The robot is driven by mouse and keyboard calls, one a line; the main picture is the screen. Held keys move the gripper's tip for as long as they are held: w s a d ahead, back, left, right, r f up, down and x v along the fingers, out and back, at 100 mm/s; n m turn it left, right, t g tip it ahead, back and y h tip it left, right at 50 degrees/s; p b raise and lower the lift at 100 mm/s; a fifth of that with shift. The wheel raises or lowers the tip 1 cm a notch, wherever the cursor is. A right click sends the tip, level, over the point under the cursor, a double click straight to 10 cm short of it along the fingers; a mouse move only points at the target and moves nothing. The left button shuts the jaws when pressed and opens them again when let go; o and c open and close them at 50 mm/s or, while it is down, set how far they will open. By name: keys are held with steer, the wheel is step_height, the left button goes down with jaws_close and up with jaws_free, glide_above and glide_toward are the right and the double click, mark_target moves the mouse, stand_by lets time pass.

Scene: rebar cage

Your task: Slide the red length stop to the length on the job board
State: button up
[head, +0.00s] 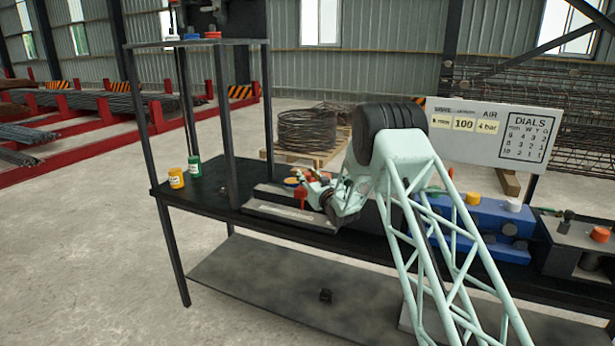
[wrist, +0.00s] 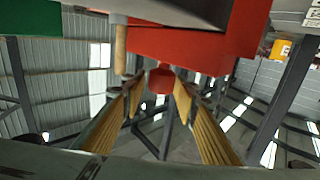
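The red length stop (head: 302,196) stands on the grey measuring bed (head: 290,214) of the bench, left of my arm in the head view. In the wrist view the stop is a large red block (wrist: 200,45) with a round red knob (wrist: 160,79) below it. My gripper (head: 316,192) is beside the stop. In the wrist view my gripper (wrist: 160,88) is open, its two yellowish fingers apart with the knob between or just beyond their tips. Contact is not clear. The job board (head: 490,135) shows 100 and 4 bar; its smaller text is hard to read.
Yellow (head: 176,178) and green (head: 194,167) cans stand at the bench's left end. A dark upright (head: 225,125) of the shelf frame stands left of the bed. A blue machine (head: 480,222) is to the right. A wooden handle (wrist: 120,50) hangs beside the block.

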steer(key=shift+o, duration=0.7)
steer(key=shift+s, duration=0.15)
steer(key=shift+s+d, duration=0.15)
steer(key=shift+s, duration=0.15)
steer(key=v, duration=1.1)
steer(key=shift+d+r, duration=0.1)
